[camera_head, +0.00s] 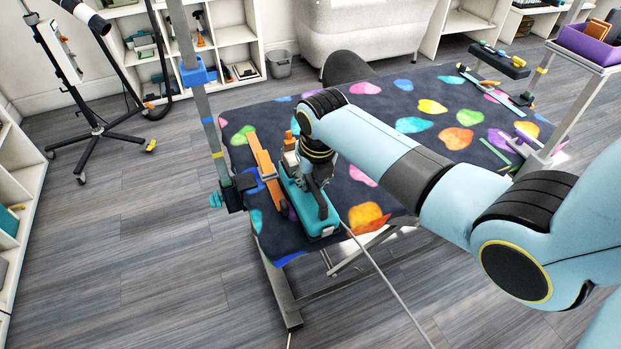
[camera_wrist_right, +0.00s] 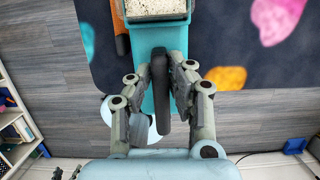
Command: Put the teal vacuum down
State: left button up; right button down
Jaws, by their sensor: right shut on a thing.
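The teal vacuum (camera_head: 325,224) is at the near left end of the grooming table (camera_head: 379,152), which has a dark top with colourful heart-like shapes. In the right wrist view the vacuum's teal body (camera_wrist_right: 178,40) has a light speckled section at the top and a black handle (camera_wrist_right: 160,85). My right gripper (camera_head: 314,182) is shut on this handle, and its fingers flank it in the wrist view (camera_wrist_right: 158,92). The vacuum is at or just above the table top; I cannot tell whether it touches. My left gripper is not in view.
A long orange piece (camera_head: 266,172) lies close along the vacuum's left side. A grey upright post (camera_head: 208,110) with blue clamps stands at the table's left edge. A purple bin (camera_head: 588,44) sits on a stand at right. The middle of the table top is largely clear.

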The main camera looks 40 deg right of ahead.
jog(key=shift+f+b, duration=0.3)
jog(key=shift+f, duration=0.15)
jog(key=c, duration=1.1)
grip_release()
jog(key=shift+c, duration=0.2)
jog(key=shift+f, duration=0.1)
